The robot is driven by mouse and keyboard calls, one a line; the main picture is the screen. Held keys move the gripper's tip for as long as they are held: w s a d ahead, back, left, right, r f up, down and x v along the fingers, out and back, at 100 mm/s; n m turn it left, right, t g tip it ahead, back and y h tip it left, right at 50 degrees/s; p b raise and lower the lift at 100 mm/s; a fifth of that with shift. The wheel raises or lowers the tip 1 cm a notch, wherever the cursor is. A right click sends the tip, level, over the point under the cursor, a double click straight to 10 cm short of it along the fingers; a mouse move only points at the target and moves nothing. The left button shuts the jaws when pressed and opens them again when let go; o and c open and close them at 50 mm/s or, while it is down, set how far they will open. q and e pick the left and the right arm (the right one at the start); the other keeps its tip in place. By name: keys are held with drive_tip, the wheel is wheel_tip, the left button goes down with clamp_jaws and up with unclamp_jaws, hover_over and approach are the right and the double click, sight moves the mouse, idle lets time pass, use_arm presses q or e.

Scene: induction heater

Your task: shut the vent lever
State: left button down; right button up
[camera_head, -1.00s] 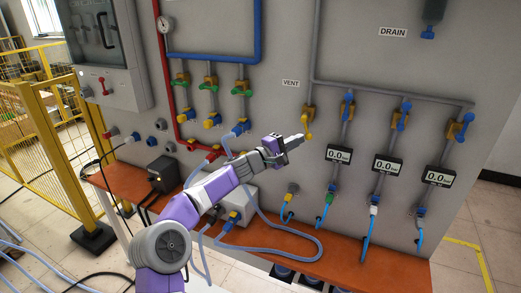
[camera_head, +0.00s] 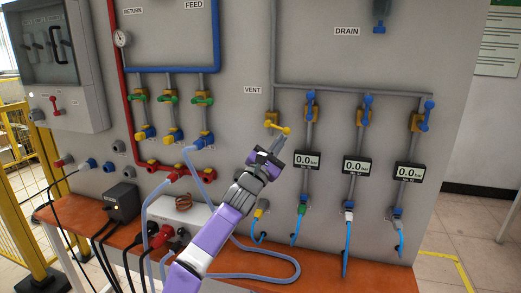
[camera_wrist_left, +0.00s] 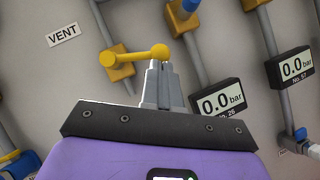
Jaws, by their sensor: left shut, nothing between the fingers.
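The yellow vent lever (camera_head: 279,127) is on a vertical grey pipe right of the VENT label (camera_head: 253,90). It points to the right, roughly level and crosswise to the pipe. In the left wrist view the vent lever (camera_wrist_left: 138,54) runs from its yellow valve body (camera_wrist_left: 118,66) to a round knob at its right end. My left gripper (camera_head: 281,139) is shut and empty, its fingertips just below the knob end. In the left wrist view the fingertips (camera_wrist_left: 159,64) are right at the knob and look to be touching it. My right gripper is in no view.
Blue-handled valves (camera_head: 367,107) and pressure displays (camera_head: 357,166) reading 0.0 bar stand to the right. Green-handled valves (camera_head: 170,98) are to the left. An orange bench (camera_head: 340,262) with hoses and cables lies below.

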use_arm(q)
drive_tip(key=shift+s+d+r, duration=0.15)
drive_tip(key=shift+d+r, duration=0.35)
drive_tip(key=shift+d, duration=0.05)
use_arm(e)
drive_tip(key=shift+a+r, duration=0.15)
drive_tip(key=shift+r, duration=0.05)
use_arm(q)
drive_tip(key=shift+d, duration=0.15)
drive_tip(key=shift+s, duration=0.1)
